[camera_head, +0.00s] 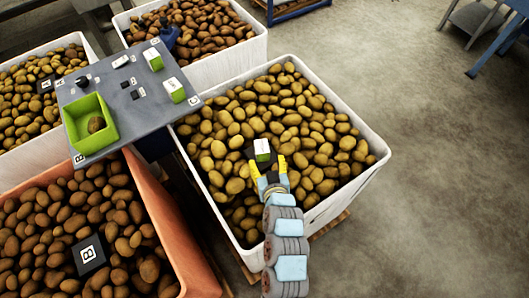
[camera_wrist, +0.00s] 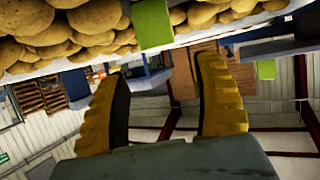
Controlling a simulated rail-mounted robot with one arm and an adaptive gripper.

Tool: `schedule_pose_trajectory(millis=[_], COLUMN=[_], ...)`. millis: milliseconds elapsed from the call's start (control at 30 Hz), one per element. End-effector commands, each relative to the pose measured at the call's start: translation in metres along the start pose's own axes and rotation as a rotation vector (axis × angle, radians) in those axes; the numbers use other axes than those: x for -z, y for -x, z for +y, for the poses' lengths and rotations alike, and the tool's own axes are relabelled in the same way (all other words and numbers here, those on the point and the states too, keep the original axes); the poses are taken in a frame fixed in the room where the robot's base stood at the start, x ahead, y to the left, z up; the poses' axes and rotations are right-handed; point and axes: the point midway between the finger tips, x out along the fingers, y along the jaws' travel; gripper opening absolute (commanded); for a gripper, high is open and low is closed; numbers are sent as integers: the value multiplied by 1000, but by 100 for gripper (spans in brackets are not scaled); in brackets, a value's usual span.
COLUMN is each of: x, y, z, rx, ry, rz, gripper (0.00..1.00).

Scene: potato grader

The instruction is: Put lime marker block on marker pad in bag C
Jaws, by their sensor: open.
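A lime block with a white top (camera_head: 262,150) is upright among the potatoes in the middle white bin, at a dark pad (camera_head: 248,152) that is mostly hidden. My gripper (camera_head: 269,173) is open, its yellow fingers just in front of the block with nothing visible between them. In the wrist view the lime block (camera_wrist: 153,24) is at the top, beyond and between the open fingertips, apart from them. I cannot tell from these views whether it sits flat on the pad. Another lime block with a white top (camera_head: 174,90) is on the grey panel near the letter C.
The grey panel (camera_head: 125,100) holds a green tray (camera_head: 73,128) with a potato. An orange bin (camera_head: 165,220) with a pad marked B (camera_head: 88,254) is at lower left. The white bin's rim (camera_head: 345,110) surrounds the potatoes. Open floor lies to the right.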

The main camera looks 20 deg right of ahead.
Motion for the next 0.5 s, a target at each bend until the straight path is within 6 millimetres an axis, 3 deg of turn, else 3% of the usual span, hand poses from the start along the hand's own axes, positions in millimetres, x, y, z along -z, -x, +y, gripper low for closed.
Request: schedule_pose_trajectory(millis=[200, 500], x=[1, 0], y=[28, 44], z=[0, 0], rx=[-1, 0], ry=[2, 0], rz=[0, 1], gripper=[68, 68])
